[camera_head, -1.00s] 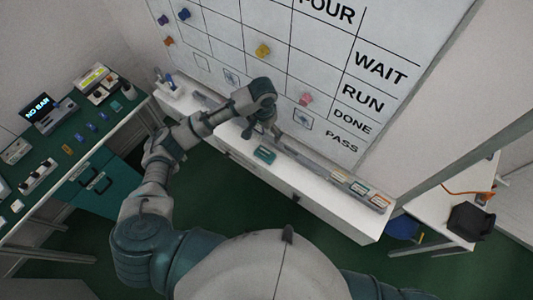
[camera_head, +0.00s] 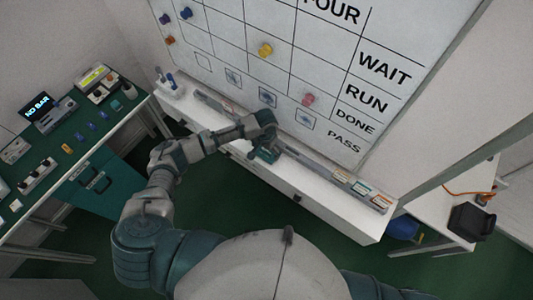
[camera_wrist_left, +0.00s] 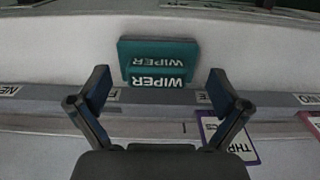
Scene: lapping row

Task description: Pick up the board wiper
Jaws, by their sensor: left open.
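The board wiper (camera_head: 264,156) is a teal block on the white ledge below the whiteboard. In the left wrist view the wiper (camera_wrist_left: 159,62) shows two faces lettered WIPER. It lies ahead of my left gripper (camera_wrist_left: 158,76), roughly centred between the spread fingers. In the head view my left gripper (camera_head: 270,149) is just above the wiper and partly covers it. The jaws are open and hold nothing. Whether a finger touches the wiper cannot be told. My right gripper is not in view.
The whiteboard (camera_head: 330,60) with coloured magnets rises behind the ledge (camera_head: 325,210). A grey rail (camera_head: 318,167) with labelled cards runs along the board's foot. A holder with pens (camera_head: 168,88) stands at the ledge's left end. A green bench (camera_head: 85,140) with devices is at left.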

